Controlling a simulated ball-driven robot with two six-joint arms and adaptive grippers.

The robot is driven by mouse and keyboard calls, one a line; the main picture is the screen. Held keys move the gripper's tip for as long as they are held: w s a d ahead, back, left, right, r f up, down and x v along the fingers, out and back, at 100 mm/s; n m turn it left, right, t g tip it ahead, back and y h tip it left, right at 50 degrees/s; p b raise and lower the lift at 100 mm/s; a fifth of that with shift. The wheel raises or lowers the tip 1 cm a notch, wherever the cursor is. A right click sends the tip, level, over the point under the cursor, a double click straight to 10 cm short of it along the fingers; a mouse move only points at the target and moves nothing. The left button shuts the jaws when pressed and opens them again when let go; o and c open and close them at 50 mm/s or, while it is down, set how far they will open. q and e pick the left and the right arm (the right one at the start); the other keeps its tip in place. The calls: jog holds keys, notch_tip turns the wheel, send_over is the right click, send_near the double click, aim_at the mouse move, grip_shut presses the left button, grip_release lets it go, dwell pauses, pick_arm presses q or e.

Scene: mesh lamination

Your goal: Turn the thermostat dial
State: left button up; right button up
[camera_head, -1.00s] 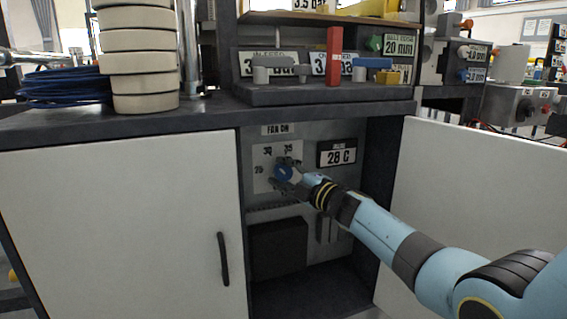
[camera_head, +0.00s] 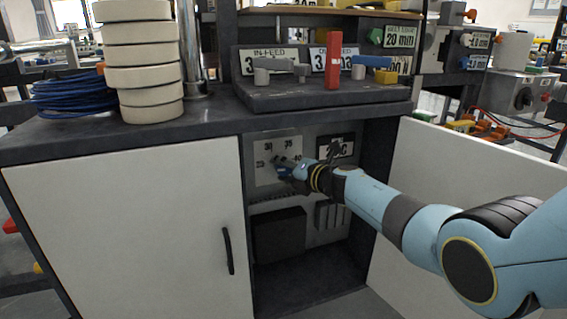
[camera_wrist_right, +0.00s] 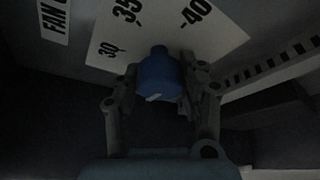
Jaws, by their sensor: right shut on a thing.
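The blue thermostat dial (camera_wrist_right: 158,76) sits on a white scale plate (camera_wrist_right: 108,38) with numbers such as 30, 35 and 40, seen in the right wrist view. A white mark shows on the dial. My right gripper (camera_wrist_right: 160,92) has its fingers on both sides of the dial and is shut on it. In the head view my right gripper (camera_head: 284,168) reaches into the open cabinet at the scale plate (camera_head: 264,172) and mostly hides the dial. The dark display (camera_head: 334,148) beside the plate is partly covered by my arm. My left gripper is not in view.
The cabinet's left door (camera_head: 125,225) is closed, and a white open door panel (camera_head: 480,190) stands at right. A black box (camera_head: 279,234) sits below the dial. The worktop above holds a stack of pale rolls (camera_head: 142,75), blue cable (camera_head: 75,92) and a red block (camera_head: 333,52).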

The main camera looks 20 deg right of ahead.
jog(key=shift+f+n, duration=0.15)
jog(key=shift+n, duration=0.15)
dwell(0.4)
jog(key=o, duration=1.2)
jog(key=shift+s, duration=0.1)
jog(key=v, duration=1.2)
jog(key=shift+a+r, duration=0.15)
jog(key=shift+r, duration=0.1)
